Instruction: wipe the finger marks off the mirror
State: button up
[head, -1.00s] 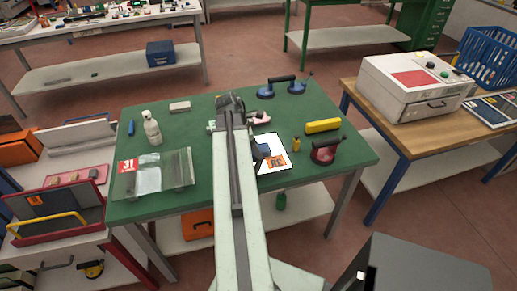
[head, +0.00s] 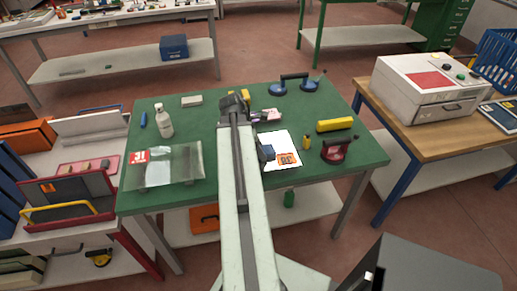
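No finger marks can be made out. A small pink item (head: 266,115), perhaps a folded cloth, lies behind the panel, beside my arm's end. My gripper (head: 236,101) is at the far end of the arm, over the bench left of the panel.
A white bottle (head: 164,121) and a clear sheet with a red label (head: 188,163) are at the left. A white machine (head: 425,90) stands on the wooden table.

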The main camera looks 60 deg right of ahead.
aim_at(290, 154)
jog(key=shift+s+d+r, duration=0.1)
jog(key=shift+s+d, duration=0.85)
jog(key=shift+s, duration=0.2)
jog(key=shift+s+d+r, duration=0.1)
jog(key=shift+s+d, duration=0.8)
jog(key=shift+s, duration=0.25)
jog(key=shift+s+d+f, duration=0.1)
jog(key=shift+s+d, duration=0.35)
jog(key=shift+s, duration=0.15)
jog(key=shift+s+d+f, duration=0.1)
jog(key=shift+s+d, duration=0.3)
jog(key=shift+s, duration=0.2)
jog(key=shift+s+a+r, duration=0.1)
jog(key=shift+s+a, duration=0.55)
jog(key=shift+a, duration=0.25)
jog(key=shift+s+d, duration=1.25)
jog(key=shift+s, duration=0.2)
jog(key=shift+s+d, duration=0.6)
jog(key=shift+s, duration=0.2)
jog(key=shift+s+d, duration=0.1)
jog(key=shift+s+d+f, duration=0.2)
jog(key=shift+s+d, duration=0.65)
jog(key=shift+s, duration=0.25)
